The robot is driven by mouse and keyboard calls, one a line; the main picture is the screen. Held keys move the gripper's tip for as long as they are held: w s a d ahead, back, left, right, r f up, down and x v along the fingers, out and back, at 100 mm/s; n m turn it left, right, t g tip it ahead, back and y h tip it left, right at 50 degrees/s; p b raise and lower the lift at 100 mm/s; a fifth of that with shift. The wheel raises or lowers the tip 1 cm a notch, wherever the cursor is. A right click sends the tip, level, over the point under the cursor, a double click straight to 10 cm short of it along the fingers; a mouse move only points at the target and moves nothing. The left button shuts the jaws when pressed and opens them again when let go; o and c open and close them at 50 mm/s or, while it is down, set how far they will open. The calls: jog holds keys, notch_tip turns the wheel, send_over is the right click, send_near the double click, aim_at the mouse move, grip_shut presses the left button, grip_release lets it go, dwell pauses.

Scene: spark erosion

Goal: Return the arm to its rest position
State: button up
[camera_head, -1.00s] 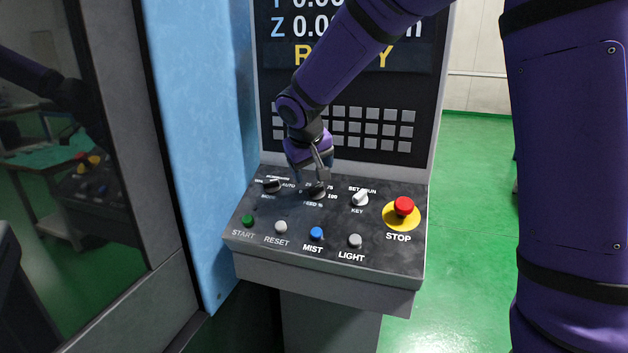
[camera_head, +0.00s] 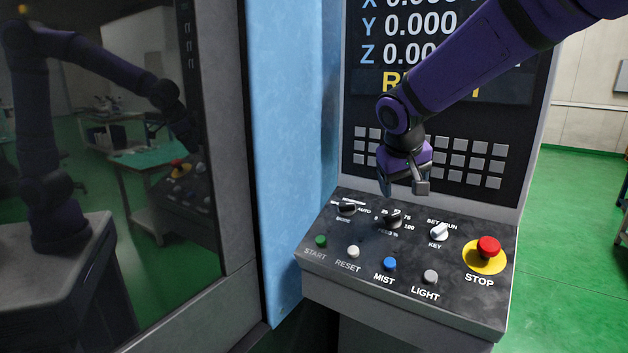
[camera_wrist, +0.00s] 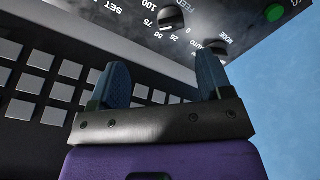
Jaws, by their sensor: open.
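My gripper (camera_head: 404,188) hangs at the end of my purple arm, just above the upper part of the sloped control panel (camera_head: 455,290). Its two fingers stand apart and empty in the wrist view (camera_wrist: 160,85). Below it, the feed knob (camera_head: 391,219) stands on the panel, clear of the fingers. The feed knob also shows in the wrist view (camera_wrist: 171,17), beyond the fingertips. The mode knob (camera_head: 346,208) is to the left, and the key switch (camera_head: 438,232) to the right.
The red stop button (camera_head: 488,247) is at the panel's right. Start (camera_head: 321,241), reset, mist and light buttons line the front. The keypad and screen (camera_head: 430,60) rise close behind my gripper. A dark glass door (camera_head: 110,180) stands left. Green floor is open at right.

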jog(key=s+d+r+m+y, duration=0.1)
jog(key=s+d+r, duration=0.2)
jog(key=s, duration=0.5)
jog(key=s+d+r+y, duration=0.1)
jog(key=s+d+r, duration=0.25)
jog(key=s, duration=0.45)
jog(key=s+d+f, duration=0.1)
jog(key=s+f, duration=0.1)
jog(key=s, duration=1.2)
jog(key=shift+s+d+f+m+t+y, duration=0.15)
jog(key=shift+s+f+m+t+y, duration=0.15)
jog(key=shift+s, duration=0.05)
